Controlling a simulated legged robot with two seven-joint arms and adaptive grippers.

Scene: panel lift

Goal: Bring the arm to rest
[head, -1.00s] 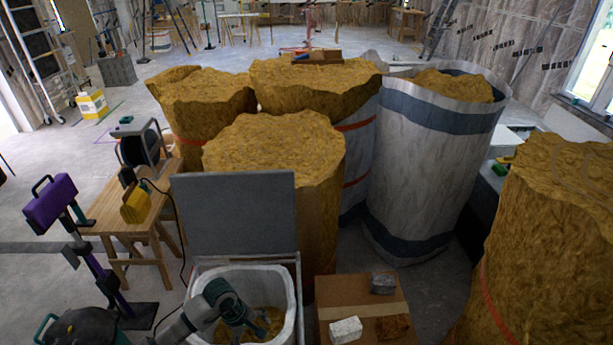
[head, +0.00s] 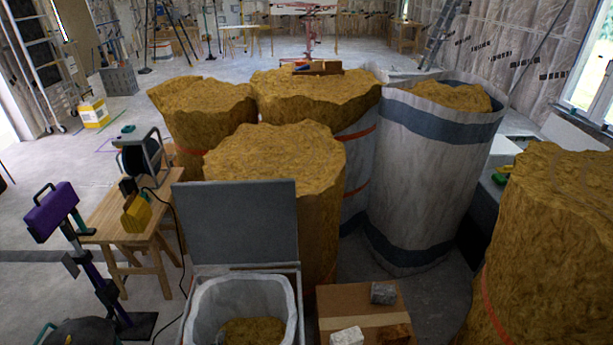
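Neither of my arms and neither gripper shows in the head view now. An open box (head: 301,277) stands at the bottom middle with its grey lid (head: 238,228) raised upright. A pale liner (head: 216,299) lines the box, and brown-yellow insulation material (head: 252,330) lies inside it. No arm covers the box opening.
A cardboard box (head: 345,296) beside the open box carries a grey block (head: 383,293), a white block (head: 347,336) and a brown piece. Large insulation rolls (head: 275,152) stand behind. A wooden bench (head: 112,212) and a purple stand light (head: 50,212) are at left.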

